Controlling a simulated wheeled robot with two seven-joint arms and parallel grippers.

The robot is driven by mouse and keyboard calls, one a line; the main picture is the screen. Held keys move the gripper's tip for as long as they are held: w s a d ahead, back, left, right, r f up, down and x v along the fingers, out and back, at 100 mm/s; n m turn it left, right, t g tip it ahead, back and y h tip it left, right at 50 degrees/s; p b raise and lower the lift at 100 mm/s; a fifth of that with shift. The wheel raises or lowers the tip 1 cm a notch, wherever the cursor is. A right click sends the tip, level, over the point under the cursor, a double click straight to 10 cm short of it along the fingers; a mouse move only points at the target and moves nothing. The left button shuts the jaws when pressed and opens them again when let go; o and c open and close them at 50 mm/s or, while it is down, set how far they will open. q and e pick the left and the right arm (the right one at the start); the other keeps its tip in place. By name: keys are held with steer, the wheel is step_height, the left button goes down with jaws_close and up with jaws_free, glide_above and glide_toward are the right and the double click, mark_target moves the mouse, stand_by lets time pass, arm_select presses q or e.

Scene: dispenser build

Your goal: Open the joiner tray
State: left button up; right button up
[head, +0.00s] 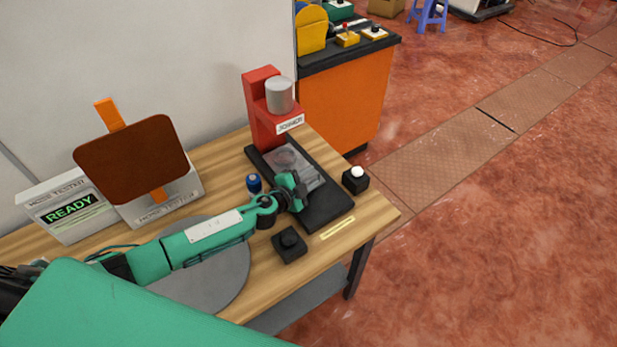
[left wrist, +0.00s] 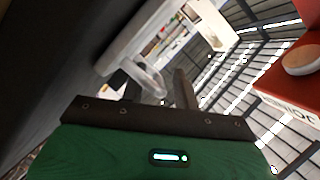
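The joiner (head: 262,108) is a red press with a grey cylinder head, labelled JOINER, at the back of the wooden table. Its black base (head: 328,208) extends forward and carries a clear, see-through tray (head: 310,174) under the head. My left gripper (head: 297,187) is at the near left side of this tray, close to or touching it; contact cannot be told. In the left wrist view the fingers (left wrist: 168,88) are close together, a pale clear shape beside them, and the joiner's red body (left wrist: 292,78) shows at right. Whether the fingers grip anything is unclear. My right gripper is not in view.
A black box with a white button (head: 355,179) stands right of the base. A black knob box (head: 289,245) and a blue-topped item (head: 253,183) are near my left arm. A grey disc (head: 225,272) lies under the arm.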

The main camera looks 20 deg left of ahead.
arm_select(q)
jaws_close()
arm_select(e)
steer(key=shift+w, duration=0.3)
arm_select(q)
steer(key=s+d, duration=0.1)
steer(key=d, duration=0.1)
steer(key=s+d, duration=0.3)
steer(key=d, duration=0.1)
steer(key=shift+s+p, duration=0.35)
steer(key=shift+p, duration=0.05)
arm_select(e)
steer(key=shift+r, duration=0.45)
arm_select(q)
jaws_free()
step_height(320, 180, up, 20)
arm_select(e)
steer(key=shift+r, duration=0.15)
